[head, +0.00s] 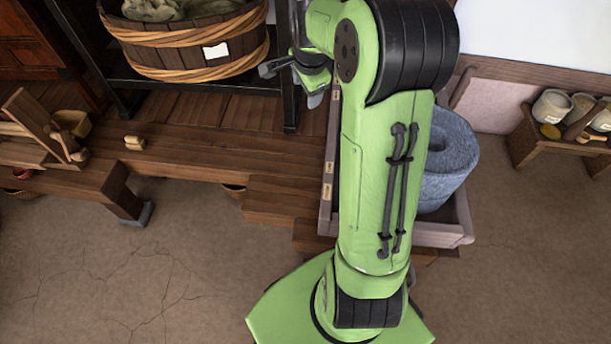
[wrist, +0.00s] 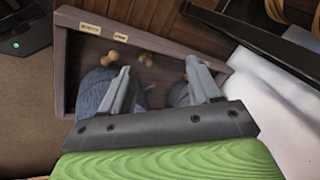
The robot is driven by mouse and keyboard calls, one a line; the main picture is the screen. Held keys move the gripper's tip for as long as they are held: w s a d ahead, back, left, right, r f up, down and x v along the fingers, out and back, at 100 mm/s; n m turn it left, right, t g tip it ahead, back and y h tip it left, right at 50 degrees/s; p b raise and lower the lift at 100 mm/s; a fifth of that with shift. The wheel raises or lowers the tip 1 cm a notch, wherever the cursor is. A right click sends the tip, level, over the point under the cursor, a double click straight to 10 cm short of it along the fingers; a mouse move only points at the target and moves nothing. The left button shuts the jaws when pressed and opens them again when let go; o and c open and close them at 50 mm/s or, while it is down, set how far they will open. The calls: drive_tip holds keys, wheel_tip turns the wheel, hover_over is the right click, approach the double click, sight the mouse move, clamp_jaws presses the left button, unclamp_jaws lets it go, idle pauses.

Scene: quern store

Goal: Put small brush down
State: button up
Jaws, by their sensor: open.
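My gripper (wrist: 158,65) is open, its two grey fingers spread over a wooden tray (wrist: 66,75) with small labels on its rim. No brush is held between the fingers. Small tan wooden pieces (wrist: 110,59) lie in the tray just beyond the fingertips; I cannot tell whether one is the small brush. In the head view my gripper (head: 290,84) is at the top, beside a black shelf post.
A wooden tub (head: 190,45) stands on a black rack at the upper left. A stool (head: 540,145) with jars is at the right. The floor in front is clear.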

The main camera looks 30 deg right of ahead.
drive_tip(key=s+a+r+n, duration=0.7)
drive_tip(key=s+a, duration=0.1)
drive_tip(key=a, duration=0.1)
drive_tip(key=s+a+n+t+y, duration=0.1)
drive_tip(key=s+a+n, duration=0.3)
drive_tip(key=s+n, duration=0.2)
drive_tip(key=s+a+n, duration=0.4)
drive_tip(key=s+n, duration=0.1)
drive_tip(key=s, duration=0.6)
drive_tip(key=shift+r+n+t+y, duration=0.35)
drive_tip(key=shift+n+t+y, duration=0.05)
drive_tip(key=shift+a+r, duration=0.1)
